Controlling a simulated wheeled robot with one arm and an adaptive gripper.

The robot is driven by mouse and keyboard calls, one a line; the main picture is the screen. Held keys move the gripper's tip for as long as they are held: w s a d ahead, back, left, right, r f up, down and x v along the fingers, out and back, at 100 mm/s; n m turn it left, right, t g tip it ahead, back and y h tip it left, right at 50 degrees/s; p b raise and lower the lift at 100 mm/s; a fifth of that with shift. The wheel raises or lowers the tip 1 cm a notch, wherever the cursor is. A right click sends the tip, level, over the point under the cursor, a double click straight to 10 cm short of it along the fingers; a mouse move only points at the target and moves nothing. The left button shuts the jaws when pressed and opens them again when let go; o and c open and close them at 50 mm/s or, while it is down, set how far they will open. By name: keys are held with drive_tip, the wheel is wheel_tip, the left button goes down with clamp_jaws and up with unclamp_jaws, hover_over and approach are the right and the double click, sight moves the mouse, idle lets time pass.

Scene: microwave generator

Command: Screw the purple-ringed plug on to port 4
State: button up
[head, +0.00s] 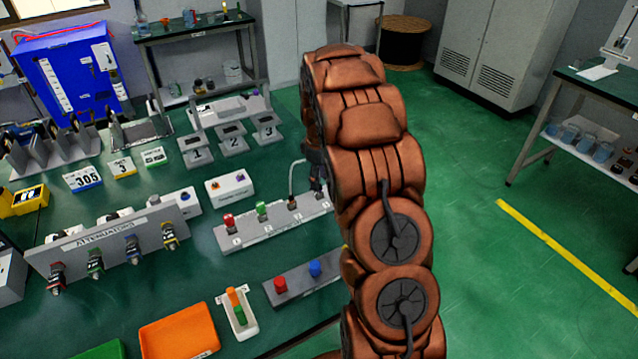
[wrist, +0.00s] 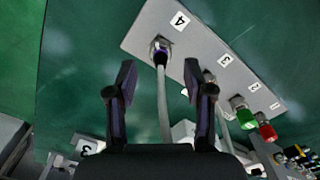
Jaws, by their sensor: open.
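The purple-ringed plug (wrist: 161,55) sits at port 4 of the grey port panel (wrist: 148,32), beside the label "4", with a pale cable running from it. I cannot tell whether it is screwed tight. My gripper (wrist: 159,80) is open, its two dark fingers on either side of the cable in the picture, with the plug beyond the tips.
A red plug (head: 229,222) and a green plug (head: 262,211) stand at ports 1 and 2. A grey block with red and blue caps (head: 304,280) lies in front. The attenuator rack (head: 107,240) stands left, and a white box (head: 229,188) behind.

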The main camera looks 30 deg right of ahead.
sight(319, 193)
drive_tip(key=shift+f+p, duration=0.3)
drive_tip(key=shift+f, duration=1.3)
clamp_jaws()
